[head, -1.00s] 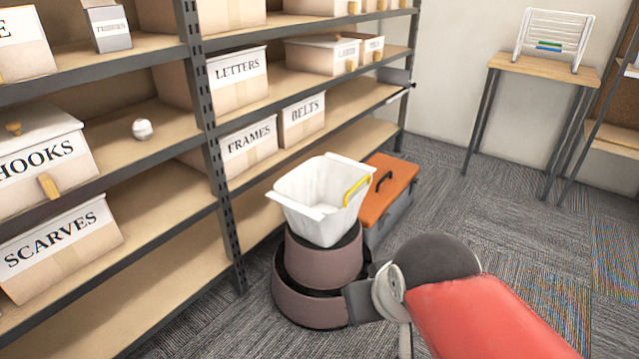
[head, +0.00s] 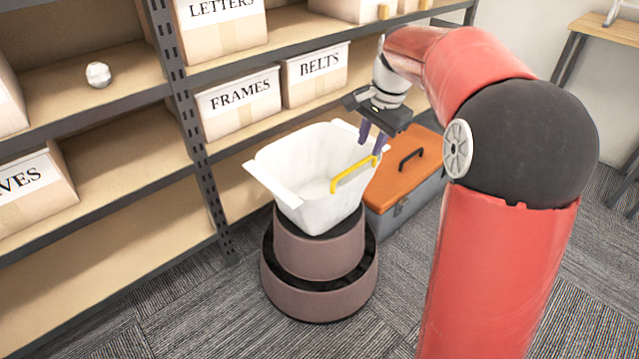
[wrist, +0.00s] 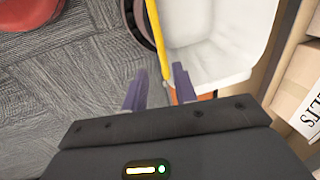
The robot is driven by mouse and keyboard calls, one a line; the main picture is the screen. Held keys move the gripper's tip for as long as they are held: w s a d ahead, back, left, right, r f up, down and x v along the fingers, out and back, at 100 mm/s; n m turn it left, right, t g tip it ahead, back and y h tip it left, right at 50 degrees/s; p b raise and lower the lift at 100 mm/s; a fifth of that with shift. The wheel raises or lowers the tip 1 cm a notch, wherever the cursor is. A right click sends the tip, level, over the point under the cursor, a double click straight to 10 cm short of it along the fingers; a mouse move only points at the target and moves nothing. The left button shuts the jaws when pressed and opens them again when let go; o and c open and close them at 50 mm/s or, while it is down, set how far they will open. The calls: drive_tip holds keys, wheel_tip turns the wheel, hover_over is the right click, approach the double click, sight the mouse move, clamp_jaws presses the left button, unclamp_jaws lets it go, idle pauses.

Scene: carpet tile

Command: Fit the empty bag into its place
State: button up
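A white, open-topped tapered container (head: 284,177) with a yellow handle (head: 354,174) on its right rim is the only thing like the task's bag that I can make out. It looks empty. It stands upright on a round mauve two-tiered base (head: 318,242). My gripper (head: 371,146) is above the handle in the head view, pointing down. In the wrist view its purple fingers (wrist: 158,82) are apart, with the near end of the yellow handle (wrist: 157,40) between or just beyond their tips. The white container (wrist: 215,45) is to the right. Contact cannot be told.
An orange-lidded grey toolbox (head: 403,170) stands on the carpet right behind the base. A metal shelf upright (head: 205,165) and shelves with labelled boxes, FRAMES (head: 238,103) and BELTS (head: 316,73), are close on the left. A small wooden table (head: 607,28) stands at the far right. Carpet in front is clear.

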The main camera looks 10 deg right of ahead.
sight(362, 161)
drive_tip(key=f, duration=0.2)
drive_tip(key=w+a+f+b, duration=0.1)
drive_tip(key=f, duration=0.4)
drive_tip(key=shift+w+a+f+b, duration=0.15)
drive_tip(key=shift+w+f+b, duration=0.05)
drive_tip(key=shift+b, duration=0.15)
clamp_jaws()
